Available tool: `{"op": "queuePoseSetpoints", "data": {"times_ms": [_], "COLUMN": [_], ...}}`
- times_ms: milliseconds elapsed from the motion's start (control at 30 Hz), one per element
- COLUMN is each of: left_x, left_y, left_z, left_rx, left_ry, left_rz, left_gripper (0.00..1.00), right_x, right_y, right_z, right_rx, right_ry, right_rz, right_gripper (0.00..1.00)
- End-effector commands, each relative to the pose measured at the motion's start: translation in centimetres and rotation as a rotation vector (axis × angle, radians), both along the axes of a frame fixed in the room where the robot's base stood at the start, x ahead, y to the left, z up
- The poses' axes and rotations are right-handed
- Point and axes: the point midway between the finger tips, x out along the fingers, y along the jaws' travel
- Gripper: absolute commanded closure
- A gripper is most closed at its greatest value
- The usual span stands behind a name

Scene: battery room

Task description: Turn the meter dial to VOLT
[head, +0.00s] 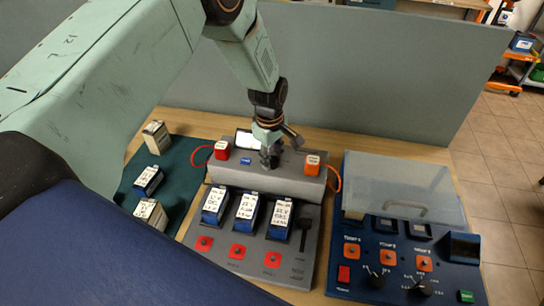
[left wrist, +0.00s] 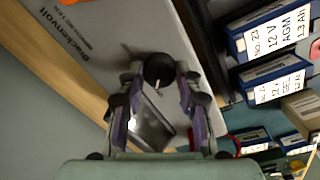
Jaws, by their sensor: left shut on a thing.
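The meter (head: 240,180) is a grey box behind the row of batteries, with a small screen (head: 246,140) on its far side. My left gripper (head: 268,160) comes down from above onto the top of the meter and hides its dial in the head view. In the left wrist view, the dial (left wrist: 158,68) is a round black knob with a small pale mark. It sits between the fingertips of my left gripper, which is shut on it. The screen (left wrist: 152,128) shows between the fingers. I cannot read the dial's position labels or VOLT. My right gripper is not in view.
A red terminal block (head: 222,150) and an orange one (head: 312,164) flank the gripper, with cables. Batteries (head: 248,210) stand in front. A blue panel (head: 400,262) with knobs and a clear cover (head: 400,185) is at the right. A grey partition (head: 360,75) stands behind.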

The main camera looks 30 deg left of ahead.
Motion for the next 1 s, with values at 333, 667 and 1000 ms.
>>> {"op": "queuePoseSetpoints", "data": {"times_ms": [333, 667, 1000], "left_x": [0.1, 0.2, 0.3], "left_y": [0.1, 0.1, 0.1], "left_z": [0.0, 0.0, 0.1], "left_rx": [-0.001, -0.001, 0.001], "left_ry": [-0.002, -0.003, -0.004], "left_rz": [-0.29, -0.584, -0.788], "left_gripper": [0.97, 0.97, 0.97], "right_x": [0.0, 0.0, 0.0], "right_y": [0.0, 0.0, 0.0], "right_z": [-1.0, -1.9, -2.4], "right_rx": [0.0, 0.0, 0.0], "right_ry": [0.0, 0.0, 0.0], "right_rz": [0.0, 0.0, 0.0], "right_gripper": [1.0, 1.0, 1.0]}}
